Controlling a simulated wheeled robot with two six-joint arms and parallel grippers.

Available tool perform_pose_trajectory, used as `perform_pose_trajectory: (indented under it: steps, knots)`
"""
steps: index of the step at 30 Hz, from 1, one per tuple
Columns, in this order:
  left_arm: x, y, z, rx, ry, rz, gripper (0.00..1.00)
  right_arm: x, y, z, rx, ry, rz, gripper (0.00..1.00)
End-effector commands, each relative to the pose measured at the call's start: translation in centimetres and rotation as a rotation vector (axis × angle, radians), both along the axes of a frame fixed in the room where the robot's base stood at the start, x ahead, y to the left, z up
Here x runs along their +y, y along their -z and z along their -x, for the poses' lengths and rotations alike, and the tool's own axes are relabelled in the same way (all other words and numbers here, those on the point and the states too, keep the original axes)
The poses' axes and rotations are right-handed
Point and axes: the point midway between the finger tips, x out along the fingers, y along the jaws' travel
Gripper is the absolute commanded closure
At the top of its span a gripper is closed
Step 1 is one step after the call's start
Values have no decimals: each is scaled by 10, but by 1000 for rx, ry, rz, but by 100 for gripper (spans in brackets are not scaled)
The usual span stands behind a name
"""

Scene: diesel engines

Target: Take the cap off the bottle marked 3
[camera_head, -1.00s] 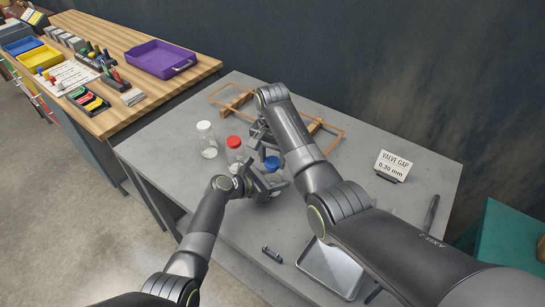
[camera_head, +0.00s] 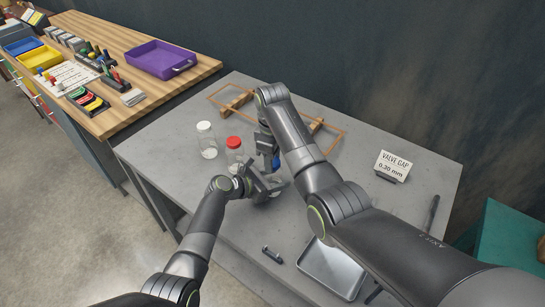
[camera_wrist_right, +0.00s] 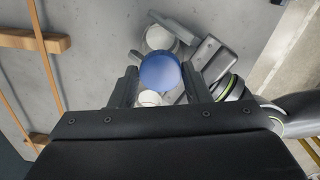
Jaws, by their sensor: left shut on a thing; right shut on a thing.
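A clear bottle (camera_head: 273,184) stands on the grey table, its lower part showing beside my left gripper (camera_head: 268,188), which is shut on it. A blue cap (camera_head: 276,161) is between the fingers of my right gripper (camera_head: 270,158), above the bottle. In the right wrist view the blue cap (camera_wrist_right: 160,71) sits between the dark fingers, which are shut on it. Pale round shapes show around it there. I cannot tell whether the cap still touches the bottle neck. A red-capped bottle (camera_head: 234,152) and a white-capped bottle (camera_head: 206,138) stand to the left. No bottle marks are readable.
A wooden frame (camera_head: 232,104) lies behind my right arm. A "VALVE GAP 0.30 mm" sign (camera_head: 393,166) stands at right. A metal tray (camera_head: 333,268) and a small dark tool (camera_head: 272,254) lie near the front. The purple tray (camera_head: 160,58) is on the wooden bench.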

Motion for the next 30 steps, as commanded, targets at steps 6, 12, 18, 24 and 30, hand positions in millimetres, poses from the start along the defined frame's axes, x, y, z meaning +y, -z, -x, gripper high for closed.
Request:
perform_pose_trajectory:
  steps: [6, 12, 18, 24, 30]
  knots:
    - [0, 1, 1, 3, 1, 1, 100, 0, -1, 0, -1, -354, 0, 84]
    - [0, 1, 1, 3, 0, 0, 100, 0, -1, 0, -1, -678, 0, 84]
    - [0, 1, 1, 3, 0, 0, 100, 0, -1, 0, 0, -1002, 0, 84]
    - [0, 1, 0, 3, 0, 0, 100, 0, -1, 1, 1, -1257, 0, 84]
    - [0, 1, 0, 3, -1, -1, 100, 0, -1, 1, 1, -1318, 0, 84]
